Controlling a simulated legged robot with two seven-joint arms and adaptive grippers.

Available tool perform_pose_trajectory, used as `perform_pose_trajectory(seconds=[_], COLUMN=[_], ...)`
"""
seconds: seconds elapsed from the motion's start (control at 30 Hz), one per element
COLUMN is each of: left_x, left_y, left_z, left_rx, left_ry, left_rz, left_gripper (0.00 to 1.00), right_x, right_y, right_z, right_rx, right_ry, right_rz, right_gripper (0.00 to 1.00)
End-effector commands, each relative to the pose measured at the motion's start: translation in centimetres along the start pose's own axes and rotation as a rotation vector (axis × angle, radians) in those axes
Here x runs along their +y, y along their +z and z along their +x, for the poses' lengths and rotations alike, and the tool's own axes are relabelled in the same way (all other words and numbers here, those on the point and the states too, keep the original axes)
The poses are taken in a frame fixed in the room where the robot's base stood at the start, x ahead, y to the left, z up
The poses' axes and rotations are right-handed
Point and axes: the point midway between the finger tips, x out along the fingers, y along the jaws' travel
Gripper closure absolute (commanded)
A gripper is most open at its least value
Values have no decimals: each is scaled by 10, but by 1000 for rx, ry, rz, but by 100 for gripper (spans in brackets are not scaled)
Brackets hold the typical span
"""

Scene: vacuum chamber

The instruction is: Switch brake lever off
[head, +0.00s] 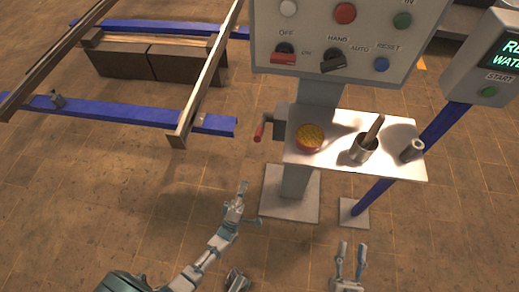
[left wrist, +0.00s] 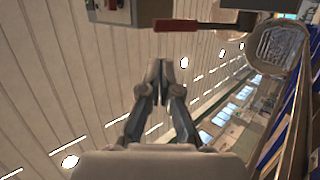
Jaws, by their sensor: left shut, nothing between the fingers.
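The brake lever (head: 260,131) is a short red handle on a dark grey box (head: 280,125) at the left side of the pedestal, just left of the shelf; it hangs down and slightly left. In the left wrist view the red lever (left wrist: 190,25) lies across the top of the picture, beyond the fingertips. My left gripper (head: 242,190) is shut and empty, below and a little left of the lever, apart from it. Its closed fingers (left wrist: 162,80) point up toward the lever in the wrist view. My right gripper (head: 350,252) is open and empty at the bottom, right of the pedestal base.
A blue-posted screen box (head: 490,65) stands right. A metal and blue frame (head: 160,117) lies left.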

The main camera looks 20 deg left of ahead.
Motion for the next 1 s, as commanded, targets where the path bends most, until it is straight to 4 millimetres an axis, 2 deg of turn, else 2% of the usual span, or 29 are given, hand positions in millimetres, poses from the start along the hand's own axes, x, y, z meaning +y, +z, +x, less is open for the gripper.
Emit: perform_pose_trajectory(seconds=[0.17,0.43,0.53,0.67,1.0], left_x=[5,5,5,6,8], left_y=[-2,-2,-2,-3,-4], left_z=[2,3,10,29,101], left_rx=[13,13,13,14,14], left_ry=[33,31,32,34,33], left_rz=[-22,-20,-19,-19,-18], left_gripper=[100,100,100,100,100], right_x=[0,0,0,1,1], right_y=[-11,-10,-10,-6,2], right_z=[0,0,1,2,1], right_rx=[29,26,19,-3,-57], right_ry=[0,0,0,1,2], right_rz=[2,2,1,0,-2], right_gripper=[60,60,60,60,60])
